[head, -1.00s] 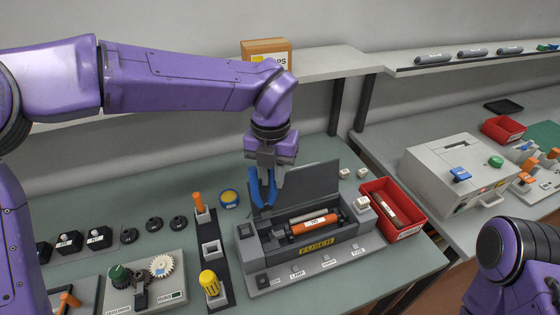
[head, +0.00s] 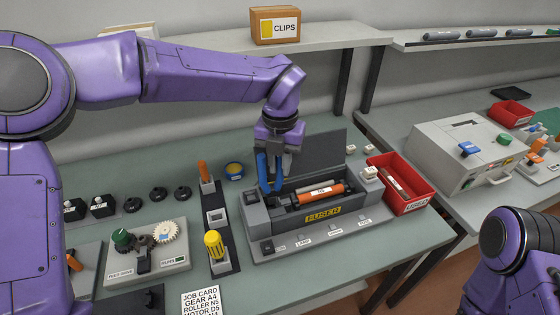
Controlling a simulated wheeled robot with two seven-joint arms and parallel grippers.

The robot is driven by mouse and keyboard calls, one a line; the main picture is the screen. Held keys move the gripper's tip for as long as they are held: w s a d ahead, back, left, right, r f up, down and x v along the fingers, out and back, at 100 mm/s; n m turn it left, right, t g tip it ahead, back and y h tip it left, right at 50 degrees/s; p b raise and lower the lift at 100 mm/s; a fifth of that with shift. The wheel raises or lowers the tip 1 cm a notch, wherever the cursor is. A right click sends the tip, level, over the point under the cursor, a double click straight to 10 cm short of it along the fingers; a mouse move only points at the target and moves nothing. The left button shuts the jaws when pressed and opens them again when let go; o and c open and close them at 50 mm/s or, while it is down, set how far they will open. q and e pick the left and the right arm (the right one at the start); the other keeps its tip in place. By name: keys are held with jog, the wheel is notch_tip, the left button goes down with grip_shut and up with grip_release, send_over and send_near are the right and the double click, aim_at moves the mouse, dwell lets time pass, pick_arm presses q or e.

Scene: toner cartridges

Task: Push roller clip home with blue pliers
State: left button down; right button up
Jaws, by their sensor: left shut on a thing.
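My left gripper (head: 276,150) is shut on the blue pliers (head: 265,172), which point down. The pliers' lower end is at the left end of the open grey fuser unit (head: 323,218), above or at its grey left block. An orange roller (head: 320,194) with a white label lies in the fuser's trough. The fuser's dark lid (head: 318,160) stands open behind it. The roller clip is too small or hidden to make out. My right arm shows at the lower right, but its gripper is outside the view.
A red bin (head: 402,186) with a roller in it stands right of the fuser. A tool rack (head: 219,236) with orange and yellow handled drivers stands to its left, near a gear fixture (head: 148,258). A CLIPS box (head: 275,26) sits on the shelf. A job card (head: 202,302) lies in front.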

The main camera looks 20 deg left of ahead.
pick_arm(q)
jog(key=shift+s+d+r, duration=0.1)
jog(key=shift+d+r, duration=0.1)
jog(key=shift+r, duration=0.05)
jog(key=shift+w+d, duration=0.1)
jog(key=shift+w, duration=0.15)
jog(key=shift+w+d+p, duration=0.15)
jog(key=shift+d+p, duration=0.15)
jog(key=shift+a, duration=0.2)
dwell(0.5)
notch_tip(320, 180, up, 8)
jog(key=p, duration=0.7)
jog(key=shift+s, duration=0.2)
jog(key=shift+w, duration=0.1)
